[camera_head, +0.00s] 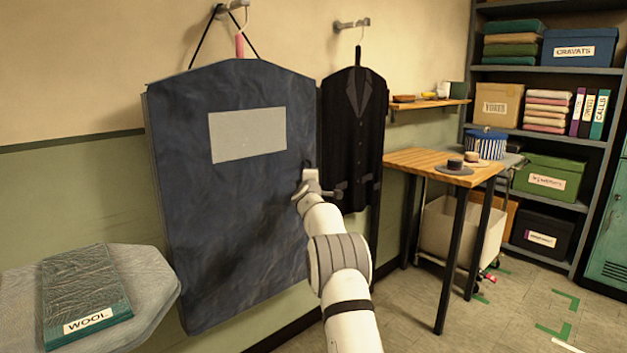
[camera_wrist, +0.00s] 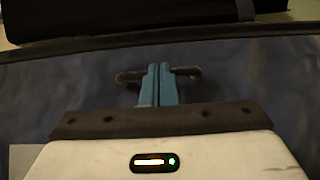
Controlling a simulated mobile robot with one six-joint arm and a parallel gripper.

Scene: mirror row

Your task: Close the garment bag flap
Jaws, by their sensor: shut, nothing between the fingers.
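A dark blue garment bag (camera_head: 230,200) hangs from a wall hook on the left, with a pale grey panel (camera_head: 247,135) on its upper front. Its front looks flat across its width; I cannot tell the flap apart from the rest. My gripper (camera_head: 312,182) is at the bag's right edge, about mid-height, and my arm hides part of the lower right edge. In the wrist view my gripper (camera_wrist: 157,85) shows its two blue fingers together with nothing between them, in front of the dark blue bag fabric (camera_wrist: 60,95). I cannot tell whether they touch it.
A black suit (camera_head: 352,125) hangs just right of the bag. An ironing board (camera_head: 150,285) with a green wool bundle (camera_head: 83,290) stands at lower left. A wooden table (camera_head: 430,162) with hats and a shelf unit (camera_head: 540,70) stand at right. Floor between is partly clear.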

